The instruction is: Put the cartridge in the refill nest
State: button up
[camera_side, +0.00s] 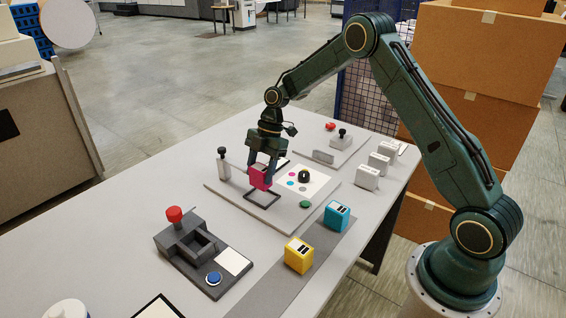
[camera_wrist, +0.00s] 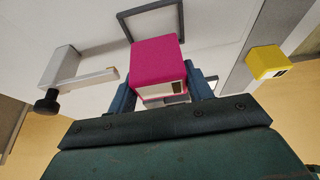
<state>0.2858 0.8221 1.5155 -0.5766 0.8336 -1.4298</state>
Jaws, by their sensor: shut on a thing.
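My gripper (camera_side: 264,172) is shut on a magenta cartridge (camera_side: 260,177), which hangs below the fingers over the light plate (camera_side: 228,197). The cartridge also shows between the fingers in the wrist view (camera_wrist: 155,62). A thin dark rectangular frame (camera_side: 262,198) lies on the plate just below the cartridge; I cannot tell the gap between them. The frame shows beyond the cartridge in the wrist view (camera_wrist: 126,27). A dark grey fixture (camera_side: 178,247) with an open square pocket stands at the front left, apart from the gripper; it may be the refill nest.
A yellow cartridge (camera_side: 299,256) and a cyan cartridge (camera_side: 337,216) stand on a grey strip (camera_side: 262,296). The fixture carries a red knob (camera_side: 175,214) and blue button (camera_side: 213,278). A black-knobbed post (camera_side: 223,163) rises left of the gripper. Several white blocks (camera_side: 368,177) stand at right.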

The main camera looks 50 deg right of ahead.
aim_at(261, 183)
jog(key=shift+f, duration=0.2)
jog(key=shift+f, duration=2.05)
jog(key=shift+f, duration=0.1)
jog(key=o, duration=0.7)
jog(key=shift+o, duration=0.2)
jog(key=v, duration=1.2)
jog(key=shift+r, duration=0.25)
